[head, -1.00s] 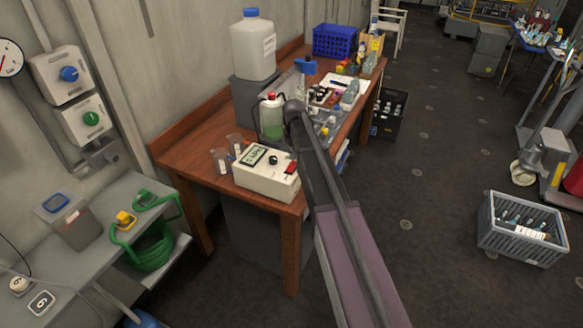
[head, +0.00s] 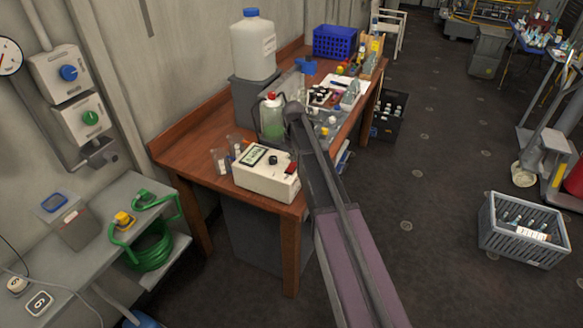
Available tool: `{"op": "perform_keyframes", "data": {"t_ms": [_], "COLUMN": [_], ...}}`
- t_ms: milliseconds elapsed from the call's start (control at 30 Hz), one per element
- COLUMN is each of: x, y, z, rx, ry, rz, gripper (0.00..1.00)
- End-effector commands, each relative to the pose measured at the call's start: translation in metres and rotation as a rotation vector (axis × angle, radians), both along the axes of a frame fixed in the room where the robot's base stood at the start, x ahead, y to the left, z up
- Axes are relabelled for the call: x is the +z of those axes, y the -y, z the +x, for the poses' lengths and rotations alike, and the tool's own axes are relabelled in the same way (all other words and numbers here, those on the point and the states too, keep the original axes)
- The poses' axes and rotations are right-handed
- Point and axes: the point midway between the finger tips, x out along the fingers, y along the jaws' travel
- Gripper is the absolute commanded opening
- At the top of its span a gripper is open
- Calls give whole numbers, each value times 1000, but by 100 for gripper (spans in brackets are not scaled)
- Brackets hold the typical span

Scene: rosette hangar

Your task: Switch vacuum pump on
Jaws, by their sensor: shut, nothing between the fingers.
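A white box (head: 266,180) with a small display (head: 253,156), a dark knob (head: 273,160) and a red switch (head: 291,168) stands at the near end of the wooden bench (head: 185,150). It may be the vacuum pump, but I cannot read a label on it. The switch position is too small to tell. My arm rises from the bottom of the picture, just right of the box, to a dark rounded joint above the bench.
A red-capped bottle with green liquid (head: 271,117) stands behind the box, and clear cups (head: 221,160) stand left of it. A large white jug (head: 252,48) is at the wall. Wall switch boxes (head: 82,120) hang at left. Dark floor is open right, with a grey crate (head: 524,232).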

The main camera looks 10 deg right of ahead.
Motion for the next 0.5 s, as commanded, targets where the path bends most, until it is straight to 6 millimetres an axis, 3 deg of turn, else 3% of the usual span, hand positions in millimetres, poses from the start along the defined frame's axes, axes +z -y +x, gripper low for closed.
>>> {"op": "perform_keyframes", "data": {"t_ms": [500], "x": [-6], "y": [0], "z": [0], "rx": [-1], "ry": [0], "rz": [0], "gripper": [0]}}
